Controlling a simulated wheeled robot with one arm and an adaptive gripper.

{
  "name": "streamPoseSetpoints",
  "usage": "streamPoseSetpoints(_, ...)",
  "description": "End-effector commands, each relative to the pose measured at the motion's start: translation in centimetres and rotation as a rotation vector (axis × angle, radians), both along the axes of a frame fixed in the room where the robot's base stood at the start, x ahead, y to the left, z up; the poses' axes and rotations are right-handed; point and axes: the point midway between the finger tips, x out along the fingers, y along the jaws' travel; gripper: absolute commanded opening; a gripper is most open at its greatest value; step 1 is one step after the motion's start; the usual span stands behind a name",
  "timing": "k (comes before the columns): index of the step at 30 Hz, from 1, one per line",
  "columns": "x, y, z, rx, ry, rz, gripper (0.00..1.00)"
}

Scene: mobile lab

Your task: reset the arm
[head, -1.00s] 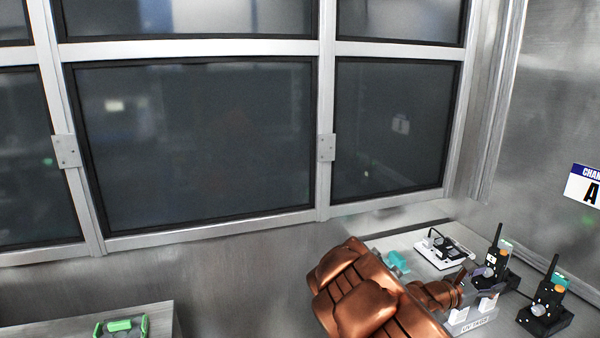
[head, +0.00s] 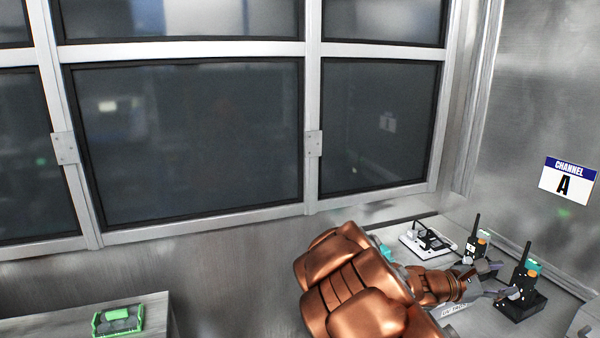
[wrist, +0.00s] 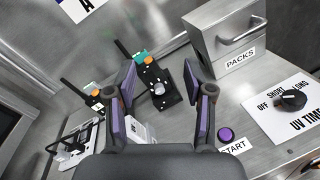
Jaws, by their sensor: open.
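My copper-coloured arm reaches from the bottom of the head view over the right-hand counter (head: 400,211). My gripper (head: 495,280) is at its end, partly hidden by the arm and close to the radios. In the wrist view my gripper (wrist: 160,105) has its two purple-padded fingers spread wide apart, with nothing held between them. A black radio (wrist: 155,85) with an orange knob stands in its black base beyond and between the fingers. The same radio (head: 522,285) shows in the head view, just right of the gripper.
A metal PACKS box (wrist: 225,45), a purple START button (wrist: 225,135) and a UV time dial (wrist: 291,99) are right in the wrist view. A green-framed tray (head: 118,320) sits lower left.

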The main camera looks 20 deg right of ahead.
Motion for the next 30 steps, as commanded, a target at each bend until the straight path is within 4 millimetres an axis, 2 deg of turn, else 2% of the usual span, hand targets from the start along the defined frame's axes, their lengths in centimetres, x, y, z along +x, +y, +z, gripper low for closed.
streamPoseSetpoints(1, -0.9, 0.6, 0.8, 0.007, -0.048, -0.026, 0.53)
streamPoseSetpoints(6, -5.0, 3.3, 2.0, 0.065, -0.24, -0.154, 0.53)
streamPoseSetpoints(9, -7.5, 5.5, 2.0, 0.117, -0.353, -0.234, 0.53)
streamPoseSetpoints(14, -10.8, 9.5, 0.8, 0.228, -0.516, -0.358, 0.53)
streamPoseSetpoints(23, -14.5, 19.2, -2.5, 0.511, -0.749, -0.566, 0.53)
streamPoseSetpoints(30, -16.2, 28.9, -4.5, 0.802, -0.845, -0.709, 0.53)
